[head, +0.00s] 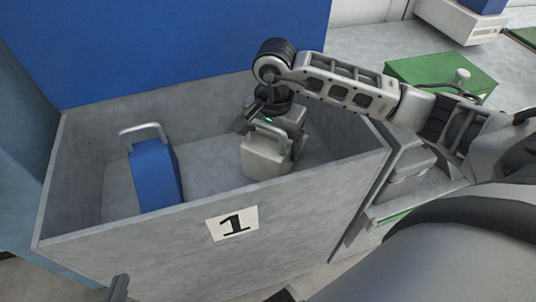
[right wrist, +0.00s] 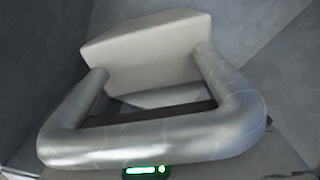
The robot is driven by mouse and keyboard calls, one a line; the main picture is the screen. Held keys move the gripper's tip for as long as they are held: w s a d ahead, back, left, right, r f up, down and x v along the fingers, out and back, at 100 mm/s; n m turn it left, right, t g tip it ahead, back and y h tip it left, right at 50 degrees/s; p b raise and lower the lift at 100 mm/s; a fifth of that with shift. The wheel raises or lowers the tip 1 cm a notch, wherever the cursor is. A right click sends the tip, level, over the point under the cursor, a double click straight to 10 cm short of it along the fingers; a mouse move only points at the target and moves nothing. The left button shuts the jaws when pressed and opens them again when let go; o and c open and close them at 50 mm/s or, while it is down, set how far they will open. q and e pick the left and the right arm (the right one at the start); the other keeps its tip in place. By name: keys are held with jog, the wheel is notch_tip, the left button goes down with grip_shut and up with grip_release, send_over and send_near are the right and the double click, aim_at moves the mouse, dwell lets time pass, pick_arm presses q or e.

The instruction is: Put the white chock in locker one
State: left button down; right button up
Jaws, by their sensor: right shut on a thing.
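The white chock (head: 268,158) is inside the open grey box marked "1", locker one (head: 150,240), right of its middle. My right gripper (head: 266,126) reaches down over the box and is shut on the chock's grey loop handle. I cannot tell whether the chock's base touches the floor. In the right wrist view the handle (right wrist: 150,140) fills the foreground, with the white chock's body (right wrist: 150,50) beyond it. Only small dark parts, perhaps of my left gripper (head: 118,289), show at the bottom edge of the head view; its jaws cannot be made out.
A blue chock (head: 153,175) with a grey handle stands in the left part of the same box. A blue panel (head: 180,50) rises behind it. A green-topped thing (head: 440,72) stands at the right. Some box floor between the chocks is bare.

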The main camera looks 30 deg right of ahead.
aim_at(273, 137)
notch_tip(273, 137, down, 3)
jog(key=shift+f, duration=0.2)
jog(key=shift+w+f, duration=0.1)
jog(key=shift+f, duration=0.05)
jog(key=shift+f+b, duration=0.15)
jog(key=shift+b, duration=0.15)
jog(key=o, duration=1.5)
notch_tip(273, 137, up, 12)
jog(key=shift+r+p, duration=0.1)
jog(key=shift+p, duration=0.55)
